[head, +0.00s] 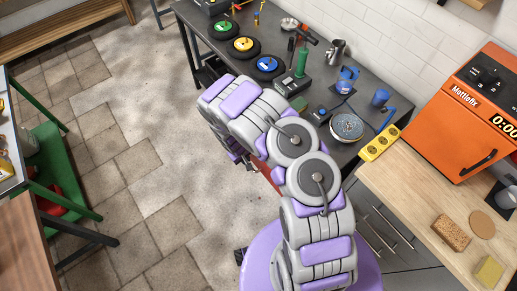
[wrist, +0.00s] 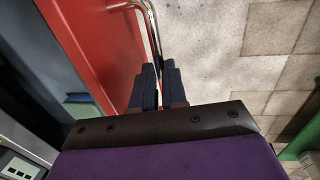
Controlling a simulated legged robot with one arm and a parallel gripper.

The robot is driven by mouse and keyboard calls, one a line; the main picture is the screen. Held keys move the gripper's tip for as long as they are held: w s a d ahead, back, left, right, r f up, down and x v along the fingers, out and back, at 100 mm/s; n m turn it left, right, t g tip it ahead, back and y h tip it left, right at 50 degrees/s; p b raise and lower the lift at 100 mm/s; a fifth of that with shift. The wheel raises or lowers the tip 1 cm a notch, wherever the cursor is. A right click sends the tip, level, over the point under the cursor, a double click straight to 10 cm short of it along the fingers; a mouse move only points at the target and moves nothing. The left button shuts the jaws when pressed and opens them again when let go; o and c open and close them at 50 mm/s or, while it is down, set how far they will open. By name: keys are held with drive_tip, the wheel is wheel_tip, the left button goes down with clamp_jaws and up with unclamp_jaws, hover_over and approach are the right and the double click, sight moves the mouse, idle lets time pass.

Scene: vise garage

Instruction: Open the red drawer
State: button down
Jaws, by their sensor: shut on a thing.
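The red drawer (wrist: 88,42) shows its red front in the wrist view, on the left. A shiny metal bar handle (wrist: 148,15) stands off that front and runs down to my fingers. My gripper (wrist: 158,72) is shut on the handle, its dark fingertips close together around it. Left of the red front lies a dark, greenish space that looks like the inside of the drawer, so it seems at least partly pulled out. In the head view my arm hides the gripper and most of the drawer; a sliver of red (head: 266,174) shows beside the arm.
A dark workbench (head: 290,45) with tools, discs and cups runs along the wall. An orange oven (head: 482,110) stands on a wooden counter (head: 410,190) at right. The paved floor (head: 130,130) left of the bench is clear. A green-framed table (head: 55,165) stands at far left.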

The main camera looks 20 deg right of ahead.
drive_tip(key=s+a, duration=0.2)
drive_tip(key=a, duration=0.4)
drive_tip(key=shift+a, duration=0.1)
drive_tip(key=c, duration=1.2)
unclamp_jaws()
drive_tip(key=shift+s, duration=0.1)
drive_tip(key=shift+o, duration=0.2)
drive_tip(key=s+a+r+p, duration=0.1)
drive_tip(key=a+r+p, duration=0.2)
drive_tip(key=r, duration=1.4)
